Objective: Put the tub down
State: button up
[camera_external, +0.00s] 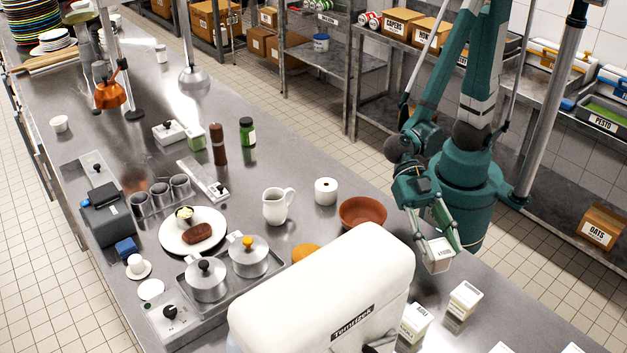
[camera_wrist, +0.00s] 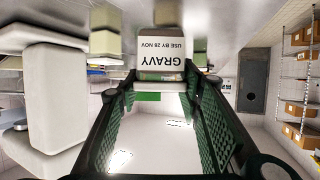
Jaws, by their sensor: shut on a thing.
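A small white tub (camera_external: 437,258) is in my gripper (camera_external: 438,245) at the right of the counter, beyond the large white machine. In the wrist view the tub (camera_wrist: 162,65) sits between the fingertips of my gripper (camera_wrist: 160,85). My gripper is shut on the tub. In the external view the tub looks a little tilted; whether its base touches the counter cannot be told.
Similar labelled tubs stand nearby on the counter (camera_external: 300,170), one cream-topped (camera_external: 464,300) and one closer to the machine (camera_external: 414,322). A brown bowl (camera_external: 362,213) is left of my gripper. The big white machine (camera_external: 325,285) stands in front. Bare counter lies right of the tubs.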

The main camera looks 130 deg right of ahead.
aim_at(441, 270)
jog(key=shift+f+b, duration=0.8)
jog(key=shift+f, duration=1.3)
jog(key=shift+f, duration=0.1)
jog(key=o, duration=1)
jog(key=shift+d+r, duration=0.1)
jog(key=shift+r, duration=0.1)
jog(key=p+v, duration=0.2)
jog(key=v, duration=0.9)
jog(key=shift+s+d+p, duration=0.2)
jog(key=shift+d+p, duration=0.1)
jog(key=shift+d, duration=0.05)
jog(key=shift+r, duration=0.1)
